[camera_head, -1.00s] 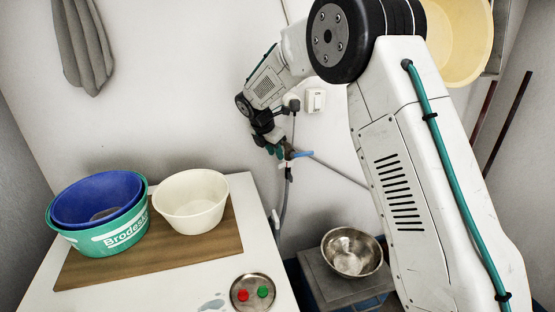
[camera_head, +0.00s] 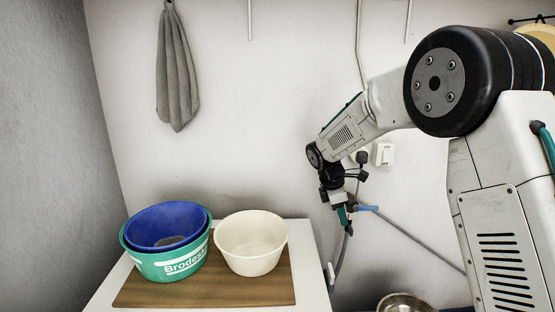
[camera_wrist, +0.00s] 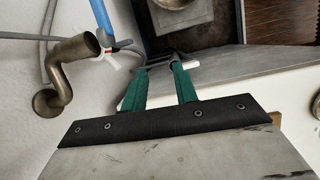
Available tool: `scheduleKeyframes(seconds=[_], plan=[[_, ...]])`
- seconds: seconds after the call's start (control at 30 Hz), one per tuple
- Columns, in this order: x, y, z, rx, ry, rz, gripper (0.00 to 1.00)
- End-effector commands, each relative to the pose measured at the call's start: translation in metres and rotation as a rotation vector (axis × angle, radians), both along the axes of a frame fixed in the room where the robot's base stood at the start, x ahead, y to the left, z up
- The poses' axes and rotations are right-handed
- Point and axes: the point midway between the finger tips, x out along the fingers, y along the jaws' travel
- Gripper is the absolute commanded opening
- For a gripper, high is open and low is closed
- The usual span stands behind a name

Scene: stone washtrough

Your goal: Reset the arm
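My gripper (camera_head: 342,216) hangs at the end of my arm, in front of the back wall and to the right of the white worktop. In the wrist view its two green fingers (camera_wrist: 160,78) stand apart with a gap between them. I see nothing held between them. In the head view the gripper points downward, close to a blue-handled tap (camera_head: 366,208) on the wall; whether they touch cannot be told.
A blue basin (camera_head: 165,222) sits inside a green basin (camera_head: 160,268), beside a cream basin (camera_head: 252,262), on a wooden board (camera_head: 215,293). A metal bowl (camera_head: 405,303) shows at the bottom edge. A grey towel (camera_head: 177,80) and a switch (camera_head: 384,154) are on the wall.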

Motion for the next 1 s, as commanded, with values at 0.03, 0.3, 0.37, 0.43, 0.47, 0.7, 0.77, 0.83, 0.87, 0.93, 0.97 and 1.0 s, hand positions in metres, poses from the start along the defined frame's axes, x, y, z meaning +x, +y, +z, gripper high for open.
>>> scheduleKeyframes(seconds=[0.03,0.3,0.37,0.43,0.47,0.7,0.77,0.83,0.87,0.93,0.97,1.0], plan=[[-0.019,-0.004,0.009,0.012,-0.008,-0.088,0.29],[-0.123,-0.022,0.056,0.064,-0.059,-0.58,0.29],[-0.152,-0.027,0.069,0.077,-0.073,-0.697,0.29],[-0.186,-0.032,0.082,0.091,-0.09,-0.829,0.29],[-0.201,-0.034,0.087,0.097,-0.096,-0.882,0.29],[-0.309,-0.046,0.112,0.153,-0.147,-1.245,0.29],[-0.334,-0.047,0.115,0.171,-0.159,-1.316,0.29],[-0.361,-0.048,0.116,0.194,-0.174,-1.386,0.29],[-0.372,-0.049,0.117,0.206,-0.18,-1.412,0.29],[-0.395,-0.05,0.117,0.236,-0.196,-1.454,0.29],[-0.403,-0.05,0.117,0.249,-0.204,-1.465,0.29],[-0.413,-0.051,0.117,0.266,-0.214,-1.474,0.29]])
